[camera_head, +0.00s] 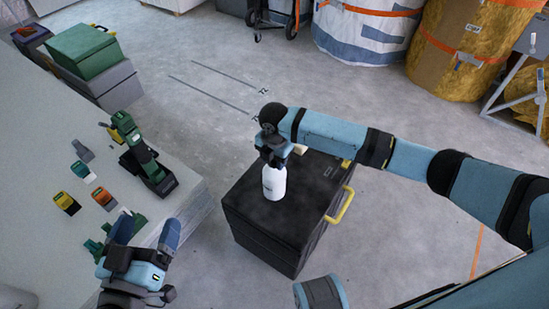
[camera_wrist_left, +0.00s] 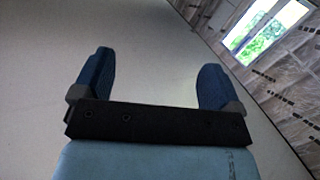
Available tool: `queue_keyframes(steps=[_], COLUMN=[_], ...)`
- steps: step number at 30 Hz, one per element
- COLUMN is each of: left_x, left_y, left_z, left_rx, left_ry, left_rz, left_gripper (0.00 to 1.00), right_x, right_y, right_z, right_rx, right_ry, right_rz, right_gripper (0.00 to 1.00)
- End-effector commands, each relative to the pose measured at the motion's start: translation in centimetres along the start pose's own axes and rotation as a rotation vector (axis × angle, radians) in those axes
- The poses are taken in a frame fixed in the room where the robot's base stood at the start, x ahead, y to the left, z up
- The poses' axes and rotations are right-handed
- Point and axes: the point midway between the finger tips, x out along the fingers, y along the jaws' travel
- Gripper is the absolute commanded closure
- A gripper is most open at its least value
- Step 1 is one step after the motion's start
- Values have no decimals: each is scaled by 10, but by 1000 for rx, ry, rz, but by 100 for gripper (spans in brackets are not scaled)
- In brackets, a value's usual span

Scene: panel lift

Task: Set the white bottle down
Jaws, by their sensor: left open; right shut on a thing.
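The white bottle (camera_head: 274,183) is upright at the top of the black box (camera_head: 302,203), near the middle of the head view. My right gripper (camera_head: 272,160) is shut on the bottle's upper part from above and hides its top. The bottle's base looks on or just above the box's lid; I cannot tell which. My left gripper (camera_head: 145,240) is open and empty at the lower left, beside the white table. Its two blue fingers also show wide apart in the left wrist view (camera_wrist_left: 152,85), with nothing between them.
A small pale object (camera_head: 299,149) lies on the box behind my right gripper. A yellow handle (camera_head: 341,205) sticks out at the box's right. The white table (camera_head: 40,215) at left holds a green tool (camera_head: 150,170) and several small items. Grey floor surrounds the box.

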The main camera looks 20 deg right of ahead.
Motion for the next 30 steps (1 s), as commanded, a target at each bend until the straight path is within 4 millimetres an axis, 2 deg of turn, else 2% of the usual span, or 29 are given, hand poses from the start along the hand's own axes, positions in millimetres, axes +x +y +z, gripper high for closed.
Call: queue_keyframes(steps=[1, 3, 4, 14, 18, 22, 30], left_x=[0, 0, 0, 0, 0, -8, -21], left_y=[0, -1, -1, -1, -2, -14, -27], left_z=[1, 2, 3, 4, 0, 26, 52], left_rx=[1, 1, 1, 1, 11, 19, 34], left_ry=[-5, -10, -11, -10, -32, -146, -286], left_rz=[-2, -3, -3, -2, -9, -52, -97], left_gripper=[9, 9, 9, 9, 9, 9, 9], right_x=[1, 1, 1, -3, -24, -53, -104], right_y=[0, 0, 0, 0, 0, 0, 0], right_z=[0, 0, 0, 0, 1, 0, 0], right_rx=[0, 0, 0, 0, 0, 0, 0], right_ry=[0, 0, 0, 0, -2, -1, 0], right_rz=[-1, -1, -1, 1, 1, 1, 1], right_gripper=[55, 39, 34, 34, 34, 34, 34])
